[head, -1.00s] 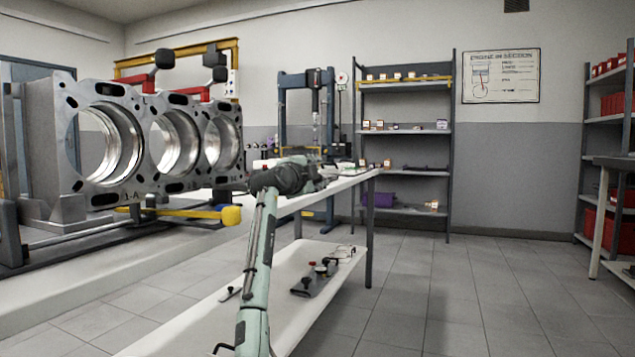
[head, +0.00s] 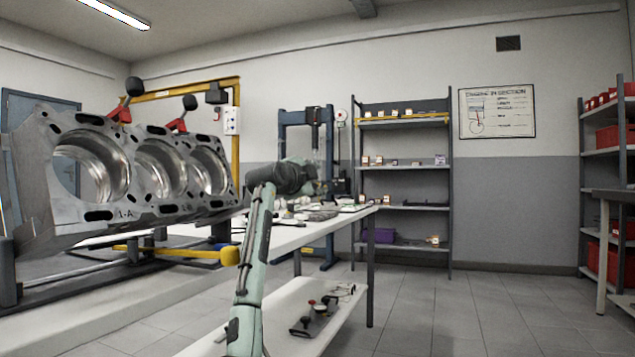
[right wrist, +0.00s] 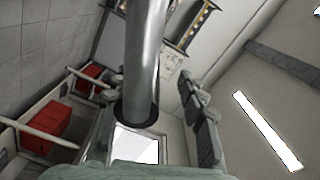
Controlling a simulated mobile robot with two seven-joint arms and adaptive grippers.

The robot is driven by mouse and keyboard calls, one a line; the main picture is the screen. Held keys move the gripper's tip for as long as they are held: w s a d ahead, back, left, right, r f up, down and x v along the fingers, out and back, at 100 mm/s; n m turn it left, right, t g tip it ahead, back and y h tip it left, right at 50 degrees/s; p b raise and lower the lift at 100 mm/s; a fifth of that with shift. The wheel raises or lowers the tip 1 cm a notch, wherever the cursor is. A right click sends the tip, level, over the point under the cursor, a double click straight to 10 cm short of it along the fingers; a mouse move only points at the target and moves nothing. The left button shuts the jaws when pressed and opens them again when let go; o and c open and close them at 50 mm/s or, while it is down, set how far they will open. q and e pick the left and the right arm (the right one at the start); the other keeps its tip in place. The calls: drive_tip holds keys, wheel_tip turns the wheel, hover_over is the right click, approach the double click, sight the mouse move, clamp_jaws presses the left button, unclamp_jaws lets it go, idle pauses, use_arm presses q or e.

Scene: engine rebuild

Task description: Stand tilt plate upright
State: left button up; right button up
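The large grey engine block (head: 125,180) with its round bores is on a stand at left. It leans back, and its bored face points up toward me. Red arms with black pads (head: 134,86) stick up behind it. I cannot make out the tilt plate for certain; the block hides most of the stand behind it. My right gripper (head: 312,180) is over the bench, right of the block. In the right wrist view its fingers (right wrist: 155,130) are apart, with a silver rod with a black end (right wrist: 142,60) seen between them; contact is unclear. My left gripper is out of view.
A yellow-ended bar (head: 230,256) sticks out below the block. The white bench (head: 285,238) holds small parts, and more lie on its lower shelf (head: 285,318). A press (head: 288,135) and a grey shelf rack (head: 403,206) stand behind.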

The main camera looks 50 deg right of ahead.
drive_tip(key=b+v, duration=0.2)
drive_tip(key=v, duration=0.6)
drive_tip(key=shift+f, duration=0.25)
idle(0.4)
drive_tip(key=shift+a+r+p, duration=0.1)
drive_tip(key=shift+p, duration=0.3)
drive_tip(key=shift+c, duration=0.5)
